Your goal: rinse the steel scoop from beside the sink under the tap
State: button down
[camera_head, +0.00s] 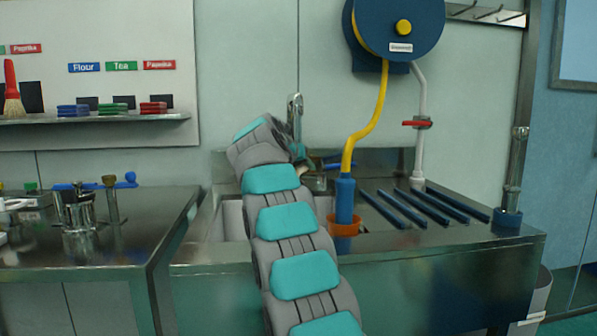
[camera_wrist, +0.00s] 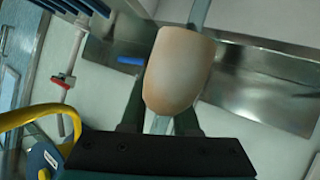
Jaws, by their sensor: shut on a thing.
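My gripper (camera_wrist: 160,122) is shut on the narrow grey handle of the scoop. The scoop's rounded bowl (camera_wrist: 178,70) looks tan and smooth in the wrist view, just beyond the dark fingers. In the head view my arm reaches over the sink (camera_head: 232,218), and my wrist hides most of the gripper. A small tan part of the scoop (camera_head: 303,173) shows there. The steel tap (camera_head: 295,112) stands upright behind my wrist. A grey bar (camera_wrist: 199,12) shows past the bowl in the wrist view; I cannot tell whether it is the tap. No water is clearly visible.
A yellow hose (camera_head: 372,118) hangs from a blue reel (camera_head: 398,25) to a blue nozzle in an orange holder (camera_head: 343,228), right of my arm. Blue bars (camera_head: 405,208) lie on the drainboard. A steel table (camera_head: 110,255) with metal utensils stands left.

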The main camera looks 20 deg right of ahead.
jog(key=shift+d, duration=0.2)
jog(key=shift+a, duration=0.15)
dwell(0.3)
jog(key=shift+w+a, duration=0.1)
jog(key=shift+a, duration=0.65)
jog(key=shift+s+a+f+b, duration=0.1)
jog(key=shift+s+a+b, duration=0.05)
jog(key=shift+s+b, duration=0.55)
jog(key=s+a+r+b, duration=0.2)
jog(key=s+b, duration=0.6)
jog(key=s, duration=0.6)
jog(key=shift+s+a+r, duration=0.15)
jog(key=shift+a, duration=0.4)
